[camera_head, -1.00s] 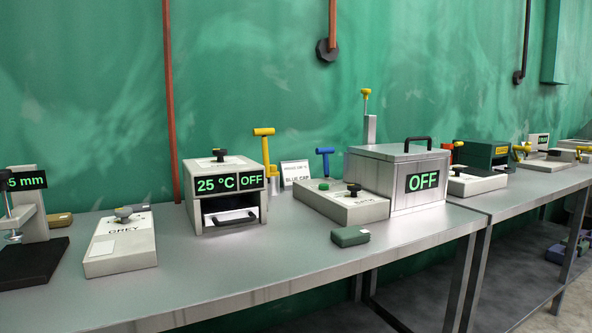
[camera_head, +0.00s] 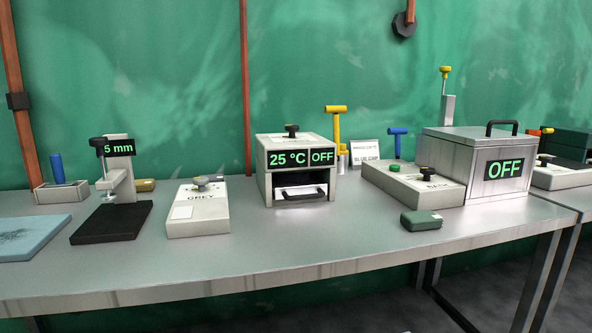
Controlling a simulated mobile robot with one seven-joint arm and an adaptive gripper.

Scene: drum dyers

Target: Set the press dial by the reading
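A thickness gauge (camera_head: 119,173) with a dark knob stands on a black base plate (camera_head: 112,222) at the left of the bench. Its display reads "5 mm" (camera_head: 114,147); the left end is partly covered by the knob, so I cannot tell if more digits stand there. A pale box (camera_head: 262,185) shows "25 °C" and "OFF" and has a dark dial (camera_head: 291,130) on top and a handled drawer (camera_head: 300,192) in front. I cannot tell for sure which unit is the press. My gripper is not in view.
A low box marked GREY (camera_head: 198,215) stands between gauge and pale box. A blue pad (camera_head: 30,238) lies far left. A green block (camera_head: 421,220) lies near the front. A metal box reading OFF (camera_head: 466,150) stands right. The bench's front strip (camera_head: 290,248) is clear.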

